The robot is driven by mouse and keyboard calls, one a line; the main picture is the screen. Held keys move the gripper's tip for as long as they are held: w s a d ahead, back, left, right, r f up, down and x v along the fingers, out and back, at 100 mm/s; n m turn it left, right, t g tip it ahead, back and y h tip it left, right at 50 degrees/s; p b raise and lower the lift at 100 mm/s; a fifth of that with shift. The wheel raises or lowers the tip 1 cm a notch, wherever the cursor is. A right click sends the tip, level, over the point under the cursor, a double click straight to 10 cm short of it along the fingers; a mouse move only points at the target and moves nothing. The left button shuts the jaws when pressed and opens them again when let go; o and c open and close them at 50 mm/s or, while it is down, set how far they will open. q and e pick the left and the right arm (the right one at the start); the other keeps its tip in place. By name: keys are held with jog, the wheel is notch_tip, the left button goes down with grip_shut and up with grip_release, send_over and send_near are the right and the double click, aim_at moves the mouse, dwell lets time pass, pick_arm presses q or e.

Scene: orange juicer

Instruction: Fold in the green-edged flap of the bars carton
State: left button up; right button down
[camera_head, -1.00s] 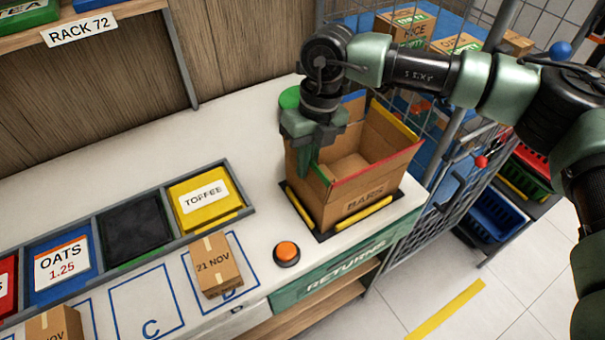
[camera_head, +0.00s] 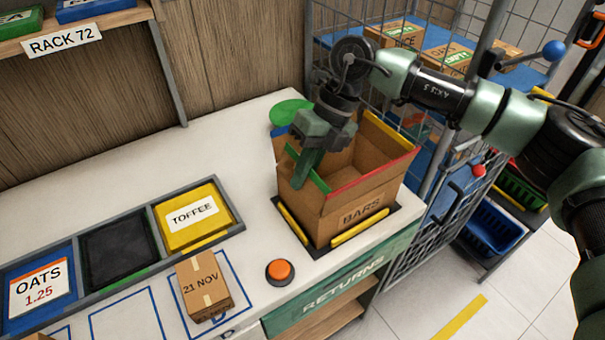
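The open bars carton (camera_head: 345,213) is brown cardboard, with its label facing me. Its green-edged flap (camera_head: 320,184) is on the left side and stands up, partly hidden by my fingers. A red-edged flap (camera_head: 372,178) is on the near side, a yellow-edged one (camera_head: 388,131) on the right. A bit of blue edge (camera_head: 280,131) shows at the back left. My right gripper (camera_head: 302,172) appears shut, its green fingers pointing down at the green-edged flap; I cannot tell whether they touch it. My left gripper is not in view.
The carton stands on a dark mat with yellow strips (camera_head: 362,226) at the counter's right end. An orange button (camera_head: 280,270) and a small dated box (camera_head: 203,285) are in front. A green disc (camera_head: 290,110) lies behind. A wire cage (camera_head: 440,60) stands to the right.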

jog(key=c, duration=1.6)
grip_release()
jog(key=shift+c, duration=0.2)
jog(key=b+v, duration=0.2)
jog(key=v, duration=0.5)
jog(key=shift+r, duration=0.4)
jog(key=shift+d, duration=0.1)
